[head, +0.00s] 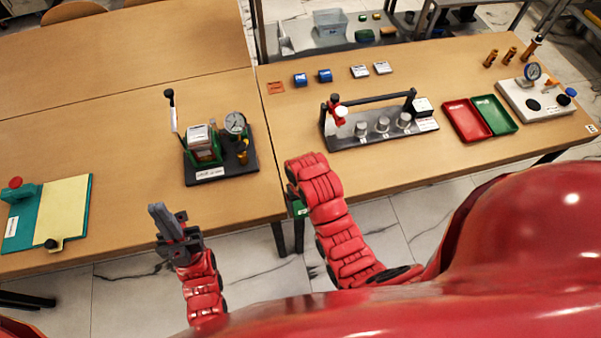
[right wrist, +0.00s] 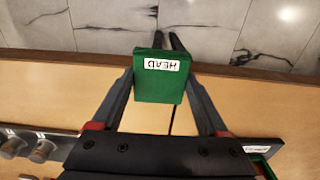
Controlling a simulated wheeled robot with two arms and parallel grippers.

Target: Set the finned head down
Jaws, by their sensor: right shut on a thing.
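The finned head (right wrist: 160,77) is a green block with a white label reading HEAD, upside down in the right wrist view. My right gripper (right wrist: 158,90) is shut on it, one finger on each side. In the head view a bit of the green head (head: 298,208) shows beside my red right arm, near the tables' front edges. Its fins cannot be made out. My left gripper (head: 160,215) is in front of the left table, with nothing visible in it. Its fingers overlap in view, so their opening is unclear.
A dark-based rig with a gauge (head: 235,123) and lever stands on the left table (head: 110,125). The right table (head: 240,320) holds a rack with grey cylinders (head: 382,125), a red tray (head: 466,121), a green tray (head: 496,115) and a white gauge unit (head: 520,100).

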